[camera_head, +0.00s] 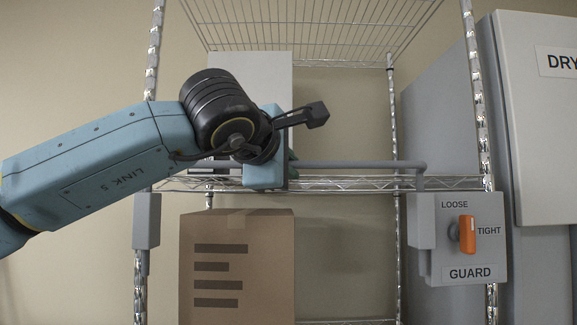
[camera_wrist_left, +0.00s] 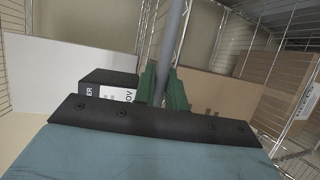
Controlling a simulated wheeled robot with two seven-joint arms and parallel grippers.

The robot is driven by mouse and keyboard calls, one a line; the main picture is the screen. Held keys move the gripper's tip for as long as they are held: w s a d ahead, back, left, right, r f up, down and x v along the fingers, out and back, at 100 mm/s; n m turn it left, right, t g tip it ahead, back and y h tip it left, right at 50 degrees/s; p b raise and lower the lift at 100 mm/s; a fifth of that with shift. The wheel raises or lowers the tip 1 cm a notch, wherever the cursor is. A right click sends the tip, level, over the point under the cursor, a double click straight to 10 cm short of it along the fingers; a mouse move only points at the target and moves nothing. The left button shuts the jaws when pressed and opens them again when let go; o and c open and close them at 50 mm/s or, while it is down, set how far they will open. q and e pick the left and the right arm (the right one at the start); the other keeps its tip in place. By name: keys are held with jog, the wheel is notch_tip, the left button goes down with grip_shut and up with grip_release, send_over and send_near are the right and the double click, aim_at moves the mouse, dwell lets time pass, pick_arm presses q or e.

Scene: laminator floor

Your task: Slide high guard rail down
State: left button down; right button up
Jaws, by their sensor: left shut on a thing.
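The guard rail (camera_head: 360,165) is a grey horizontal bar just above the middle wire shelf's front edge. Its right end bends down into a grey bracket (camera_head: 421,220); another grey bracket (camera_head: 147,220) is on the left post. My left gripper (camera_head: 289,168) is shut on the rail near its middle, and my wrist hides part of the bar. In the left wrist view, green fingers (camera_wrist_left: 162,86) close around the grey bar (camera_wrist_left: 175,38). My right gripper is out of view.
A cardboard box (camera_head: 237,270) stands below the shelf (camera_head: 340,184), under my gripper. A pale panel or box (camera_head: 260,75) stands behind my wrist. A large grey cabinet (camera_head: 540,130) marked DRY is at the right. The lower middle bay is clear in front.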

pick_arm(q)
notch_tip(320, 180, down, 3)
jog(key=shift+d+f+b, duration=0.1)
jog(key=shift+b, duration=0.9)
jog(key=c, duration=1.9)
grip_release()
jog(key=o, duration=0.4)
jog(key=shift+s, duration=0.1)
jog(key=shift+o, duration=0.2)
